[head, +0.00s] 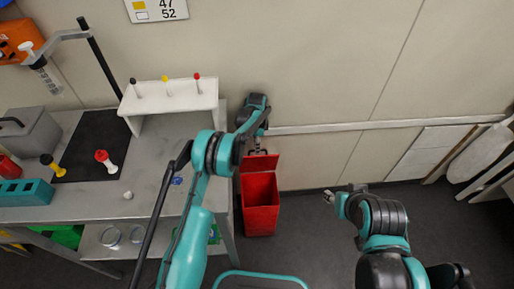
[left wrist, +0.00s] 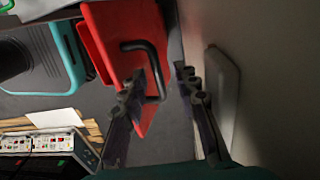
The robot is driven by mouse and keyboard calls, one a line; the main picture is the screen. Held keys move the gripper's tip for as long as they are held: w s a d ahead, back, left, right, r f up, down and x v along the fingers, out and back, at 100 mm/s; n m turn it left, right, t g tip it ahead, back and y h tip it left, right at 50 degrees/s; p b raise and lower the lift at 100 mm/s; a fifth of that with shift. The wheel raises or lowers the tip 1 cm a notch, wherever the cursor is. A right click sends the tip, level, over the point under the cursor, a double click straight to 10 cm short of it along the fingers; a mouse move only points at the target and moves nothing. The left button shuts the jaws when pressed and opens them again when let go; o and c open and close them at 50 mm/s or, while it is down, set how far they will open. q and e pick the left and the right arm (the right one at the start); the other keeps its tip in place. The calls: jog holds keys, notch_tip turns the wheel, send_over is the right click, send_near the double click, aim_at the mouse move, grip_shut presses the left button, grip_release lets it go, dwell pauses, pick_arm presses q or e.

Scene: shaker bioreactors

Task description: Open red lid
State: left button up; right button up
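The red bin (head: 260,207) stands on the floor just right of the bench, near the wall. Its red lid (head: 262,162) shows as a panel at the bin's back top edge, partly hidden by my left gripper (head: 258,147). In the left wrist view the lid (left wrist: 108,35) carries a black handle (left wrist: 158,72). My left gripper (left wrist: 160,80) is open, with the handle's outer bar between its fingers; I cannot tell whether they touch it. My right gripper (head: 328,197) is empty, right of the bin, and looks open.
The grey bench (head: 105,195) left of the bin holds a white rack (head: 175,98) with pins, and loose coloured pieces. The wall (head: 330,70) is close behind my left gripper. The floor (head: 310,240) right of the bin is clear up to my right arm.

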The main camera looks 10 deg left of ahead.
pick_arm(q)
notch_tip(320, 180, up, 9)
jog(key=c, duration=0.6)
jog(key=shift+s+d+f+t+p, duration=0.1)
jog(key=shift+s+d+t+p, duration=0.05)
jog(key=shift+t+p, duration=0.15)
grip_shut()
jog(key=s+t+p, duration=0.1)
jog(key=s+d+t+p, duration=0.1)
jog(key=s+t+y+p, duration=0.1)
jog(key=s, duration=0.1)
jog(key=shift+s+d, duration=0.1)
jog(key=shift+d, duration=0.25)
jog(key=s+r+t+p, duration=0.2)
jog(key=s+r+t, duration=0.1)
jog(key=s, duration=0.3)
jog(key=b+x, duration=0.2)
jog(key=x, duration=0.4)
jog(key=b+x, duration=0.3)
jog(key=x, duration=0.3)
jog(key=shift+w+a+f, duration=0.1)
jog(key=shift+w+f, duration=0.1)
jog(key=shift+w, duration=0.25)
jog(key=shift+w+f+b, duration=0.3)
jog(key=shift+w, duration=0.2)
